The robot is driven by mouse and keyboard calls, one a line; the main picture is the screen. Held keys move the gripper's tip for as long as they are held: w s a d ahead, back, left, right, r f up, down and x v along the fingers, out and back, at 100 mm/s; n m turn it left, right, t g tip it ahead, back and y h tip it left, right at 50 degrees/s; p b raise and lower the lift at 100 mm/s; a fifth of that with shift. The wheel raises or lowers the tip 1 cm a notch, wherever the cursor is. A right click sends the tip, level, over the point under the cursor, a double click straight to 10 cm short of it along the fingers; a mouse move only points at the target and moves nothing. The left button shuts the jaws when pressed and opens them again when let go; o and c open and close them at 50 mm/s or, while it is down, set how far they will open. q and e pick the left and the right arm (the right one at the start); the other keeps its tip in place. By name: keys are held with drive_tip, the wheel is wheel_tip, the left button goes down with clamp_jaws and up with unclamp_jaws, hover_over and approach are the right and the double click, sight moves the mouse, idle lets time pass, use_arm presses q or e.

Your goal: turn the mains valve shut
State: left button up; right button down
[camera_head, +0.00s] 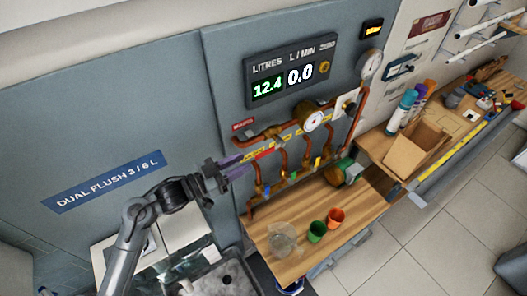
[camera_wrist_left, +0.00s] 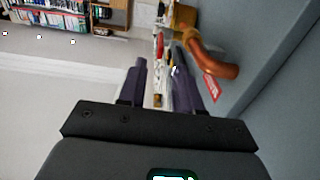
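The copper mains pipe (camera_head: 246,142) runs along the wall panel beside a red MAINS tag (camera_head: 243,125). The tag also shows in the wrist view (camera_wrist_left: 210,89). A small red part, seemingly the valve lever (camera_wrist_left: 159,46), shows beyond my fingers near a brass fitting (camera_wrist_left: 184,18). My left gripper (camera_head: 246,165) is at the left end of the pipework, its purple fingers pointing right. In the wrist view its fingers (camera_wrist_left: 159,60) are apart with nothing clearly held. Whether the lever lies between the fingertips or beyond them, I cannot tell. My right gripper is out of view.
A display (camera_head: 290,72) above the pipes reads 12.4 litres and 0.0 L/min. Several copper branches with small valves drop below. A sink (camera_head: 225,280) is at lower left.

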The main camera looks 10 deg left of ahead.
sight(264, 152)
use_arm(q)
drive_tip(key=p+x, duration=0.2)
drive_tip(key=x, duration=0.6)
drive_tip(key=shift+w+d, duration=0.1)
drive_tip(key=shift+d, duration=0.15)
drive_tip(key=shift+c, duration=0.2)
clamp_jaws()
